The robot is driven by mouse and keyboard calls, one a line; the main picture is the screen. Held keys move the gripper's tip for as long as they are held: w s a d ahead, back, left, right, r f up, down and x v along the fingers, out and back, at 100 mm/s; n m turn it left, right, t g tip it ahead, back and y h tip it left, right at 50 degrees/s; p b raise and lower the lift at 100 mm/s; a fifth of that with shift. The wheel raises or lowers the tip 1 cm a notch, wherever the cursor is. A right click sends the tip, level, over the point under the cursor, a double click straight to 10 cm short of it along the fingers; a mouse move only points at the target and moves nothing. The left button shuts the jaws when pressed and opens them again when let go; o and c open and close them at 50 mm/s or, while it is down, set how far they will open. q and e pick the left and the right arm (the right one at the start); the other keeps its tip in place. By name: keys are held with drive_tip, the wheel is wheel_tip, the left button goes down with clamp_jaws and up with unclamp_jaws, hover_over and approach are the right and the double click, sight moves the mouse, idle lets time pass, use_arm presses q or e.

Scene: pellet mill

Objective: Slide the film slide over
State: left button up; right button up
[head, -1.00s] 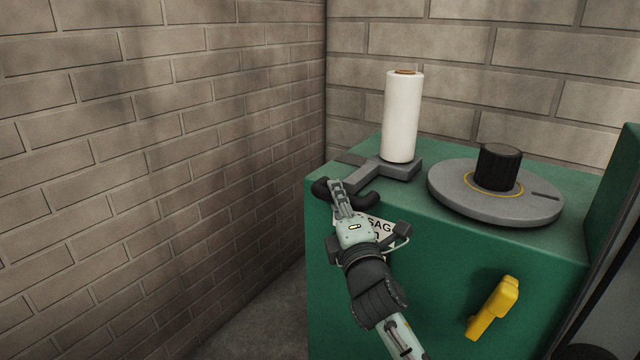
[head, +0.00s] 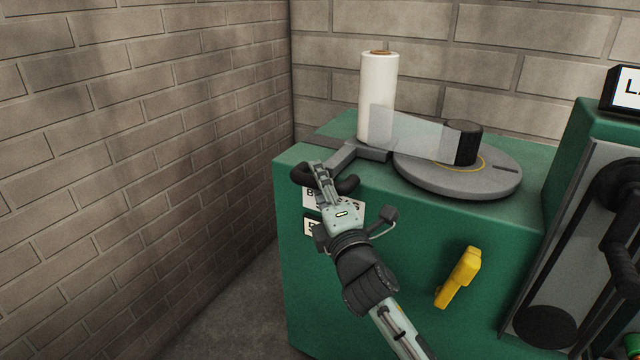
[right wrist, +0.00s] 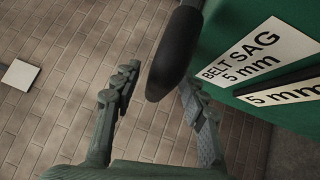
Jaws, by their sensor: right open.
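The film slide (head: 346,155) is a grey arm on top of a green cabinet, with a black curved handle (head: 346,186) at its front left end. A white film roll (head: 378,98) stands upright on it. A translucent film sheet (head: 415,132) spans from the roll to the black knob (head: 465,142) on the grey turntable (head: 450,182). My right gripper (head: 316,174) is at the handle. In the right wrist view, my right gripper (right wrist: 156,82) is open, with the black handle (right wrist: 174,55) between its fingers. Contact cannot be told. My left gripper is not in view.
The green cabinet (head: 400,240) has a yellow lever (head: 459,277) on its front and a white "BELT SAG 5 mm" label (right wrist: 262,52). A brick wall (head: 140,150) stands close on the left. Belt machinery (head: 590,240) is at the right.

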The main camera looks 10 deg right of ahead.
drive_tip(key=v, duration=1.2)
drive_tip(key=s+d+f+m+g+h, duration=0.25)
drive_tip(key=d+f+m, duration=0.25)
drive_tip(key=f, duration=0.4)
drive_tip(key=s+d+f+m+g+h, duration=0.1)
drive_tip(key=d+f+m+g+h, duration=0.35)
drive_tip(key=f, duration=0.55)
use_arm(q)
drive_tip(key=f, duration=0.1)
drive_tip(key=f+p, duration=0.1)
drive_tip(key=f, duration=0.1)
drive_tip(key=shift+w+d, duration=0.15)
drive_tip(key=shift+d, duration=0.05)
use_arm(e)
drive_tip(key=s+d+f+m+g+y, duration=0.1)
drive_tip(key=s+d+f+m+g, duration=0.2)
drive_tip(key=s+f, duration=0.5)
drive_tip(key=s+d+f+m+g+y, duration=0.1)
drive_tip(key=s+d+f+m+g, duration=0.3)
drive_tip(key=s+f, duration=0.5)
drive_tip(key=s+m+g, duration=0.1)
drive_tip(key=m+g, duration=0.1)
drive_tip(key=m, duration=0.1)
drive_tip(key=shift+d+f, duration=0.15)
drive_tip(key=shift+d, duration=0.2)
